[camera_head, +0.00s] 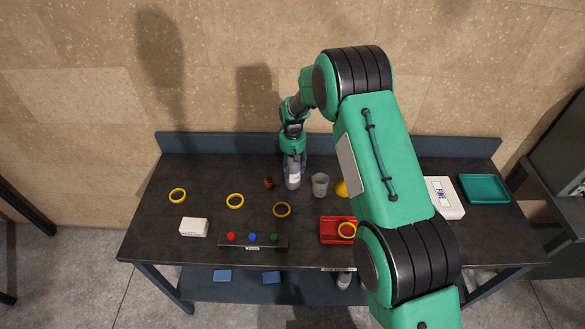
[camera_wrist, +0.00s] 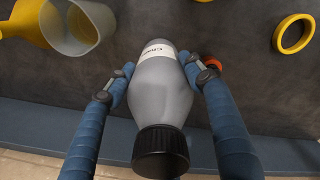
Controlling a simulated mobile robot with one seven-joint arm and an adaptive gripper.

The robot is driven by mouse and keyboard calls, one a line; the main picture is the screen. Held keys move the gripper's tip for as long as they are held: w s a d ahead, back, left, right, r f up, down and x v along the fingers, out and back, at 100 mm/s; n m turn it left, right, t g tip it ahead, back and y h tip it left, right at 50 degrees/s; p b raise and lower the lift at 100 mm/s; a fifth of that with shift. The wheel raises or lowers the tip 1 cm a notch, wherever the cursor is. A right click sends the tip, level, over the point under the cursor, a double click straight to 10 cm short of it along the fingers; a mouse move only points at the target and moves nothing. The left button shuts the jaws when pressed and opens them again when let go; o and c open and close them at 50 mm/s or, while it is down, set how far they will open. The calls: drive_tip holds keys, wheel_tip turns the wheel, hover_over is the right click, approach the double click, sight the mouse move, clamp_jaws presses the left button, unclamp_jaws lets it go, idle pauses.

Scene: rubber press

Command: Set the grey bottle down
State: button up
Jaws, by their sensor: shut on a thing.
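The grey bottle (camera_wrist: 160,92) has a black cap and a white label with dark print. In the wrist view it fills the middle, between the two blue fingers of my gripper (camera_wrist: 162,80), which is shut on it. In the head view the bottle (camera_head: 293,181) looks upright below my gripper (camera_head: 293,160), near the back middle of the dark table (camera_head: 150,225). I cannot tell whether its base touches the table top.
A grey beaker (camera_head: 320,184) and a yellow funnel (camera_head: 341,188) stand just right of the bottle. A red tray (camera_head: 335,230) is in front. The back left table is clear.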

drive_tip(key=o, duration=1.8)
drive_tip(key=shift+f, duration=0.1)
drive_tip(key=shift+c, duration=0.2)
wheel_tip(320, 180, up, 12)
drive_tip(key=shift+r+b, duration=0.1)
drive_tip(key=shift+b, duration=0.35)
